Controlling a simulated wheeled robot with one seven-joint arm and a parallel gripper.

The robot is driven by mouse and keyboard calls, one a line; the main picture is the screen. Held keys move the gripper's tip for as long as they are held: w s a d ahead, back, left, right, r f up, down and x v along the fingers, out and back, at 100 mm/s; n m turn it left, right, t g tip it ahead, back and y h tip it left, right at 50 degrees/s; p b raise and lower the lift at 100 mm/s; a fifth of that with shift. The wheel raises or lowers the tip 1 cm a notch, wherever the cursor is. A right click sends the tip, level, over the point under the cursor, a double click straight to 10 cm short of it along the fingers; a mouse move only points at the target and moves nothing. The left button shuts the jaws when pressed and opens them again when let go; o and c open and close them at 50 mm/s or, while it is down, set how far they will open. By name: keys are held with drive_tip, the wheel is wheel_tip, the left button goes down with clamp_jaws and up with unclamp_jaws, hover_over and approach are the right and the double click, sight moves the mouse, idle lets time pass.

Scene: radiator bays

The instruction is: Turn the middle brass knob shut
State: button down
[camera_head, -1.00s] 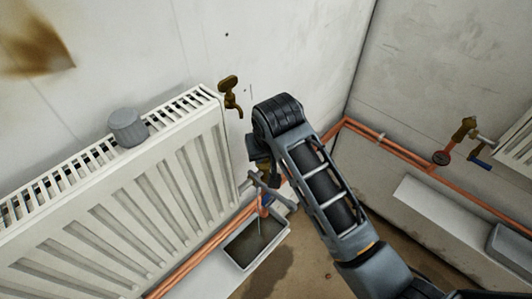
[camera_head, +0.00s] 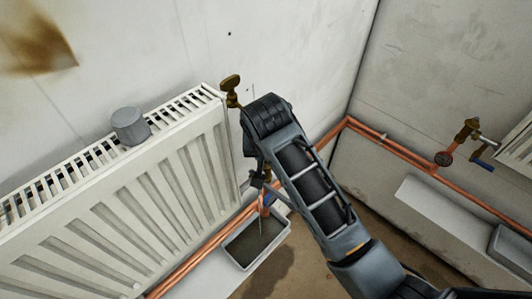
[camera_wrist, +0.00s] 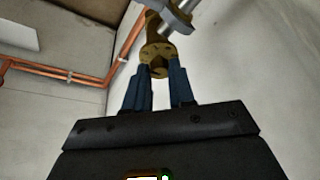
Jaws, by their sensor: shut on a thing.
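The brass knob (camera_wrist: 158,58) shows in the wrist view as a round, lobed brass piece between my two blue-grey fingertips. My gripper (camera_wrist: 160,72) is shut on it, with one finger on each side. In the head view my gripper (camera_head: 262,183) is low by the right end of the white radiator, just above the copper pipe. There my arm and gripper hide the knob. A brass valve (camera_head: 467,128) is at the right.
A grey tray (camera_head: 228,254) with dark liquid lies below my gripper. The white radiator (camera_head: 150,205) stands close on the left, with a grey cap (camera_head: 130,126) on top. Copper pipes (camera_head: 395,150) run along the walls.

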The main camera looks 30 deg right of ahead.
drive_tip(key=c, duration=1)
unclamp_jaws()
drive_tip(key=shift+o, duration=0.2)
drive_tip(key=shift+r, duration=0.1)
drive_tip(key=v, duration=0.7)
drive_tip(key=shift+r+b, duration=0.25)
drive_tip(key=shift+b, duration=0.1)
drive_tip(key=shift+s, duration=0.2)
